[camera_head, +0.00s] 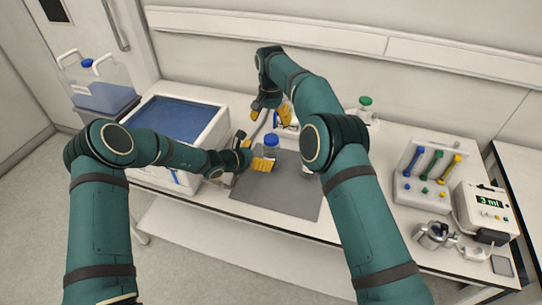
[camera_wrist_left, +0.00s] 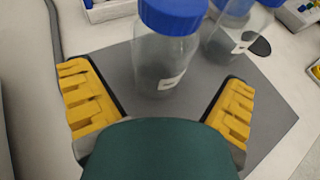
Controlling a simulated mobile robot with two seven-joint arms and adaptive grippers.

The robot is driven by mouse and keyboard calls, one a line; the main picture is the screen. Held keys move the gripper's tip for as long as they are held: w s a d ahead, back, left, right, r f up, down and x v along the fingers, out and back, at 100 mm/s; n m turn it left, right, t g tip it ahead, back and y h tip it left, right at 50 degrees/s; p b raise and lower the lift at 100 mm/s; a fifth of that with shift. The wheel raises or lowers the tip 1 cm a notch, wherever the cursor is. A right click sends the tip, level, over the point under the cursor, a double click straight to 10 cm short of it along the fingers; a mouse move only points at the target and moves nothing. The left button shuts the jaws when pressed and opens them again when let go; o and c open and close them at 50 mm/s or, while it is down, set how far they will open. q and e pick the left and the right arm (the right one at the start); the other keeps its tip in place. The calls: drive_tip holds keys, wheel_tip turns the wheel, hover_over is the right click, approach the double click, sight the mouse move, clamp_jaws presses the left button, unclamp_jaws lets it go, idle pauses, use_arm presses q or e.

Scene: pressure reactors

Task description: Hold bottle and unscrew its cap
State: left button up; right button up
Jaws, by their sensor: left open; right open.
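A clear bottle with a blue cap (camera_head: 271,146) stands upright on the grey mat (camera_head: 270,200). My left gripper (camera_head: 256,153) is open beside it, low over the mat. In the left wrist view the bottle (camera_wrist_left: 163,58) stands ahead of and between the two spread yellow fingers, with no contact visible. My right gripper (camera_head: 272,106) is open and empty, above and behind the bottle, fingers pointing down. A second blue-capped bottle (camera_wrist_left: 228,42) stands close to the first in the left wrist view; my right arm largely hides that area in the head view.
A white tub with a blue inside (camera_head: 222,130) stands left of the mat. A green-capped bottle (camera_head: 365,104) stands behind. The mat's front is clear.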

sight(271, 138)
use_arm(q)
drive_tip(key=shift+x, duration=2.6)
clamp_jaws()
use_arm(e)
drive_tip(key=m, duration=0.4)
drive_tip(key=shift+d+m, duration=0.1)
drive_tip(key=shift+m, duration=0.3)
drive_tip(key=m, duration=0.8)
drive_tip(key=shift+m, duration=0.3)
drive_tip(key=m, duration=0.4)
drive_tip(key=shift+f+m, duration=0.1)
drive_tip(key=shift+m, duration=0.2)
drive_tip(key=shift+f, duration=3.9)
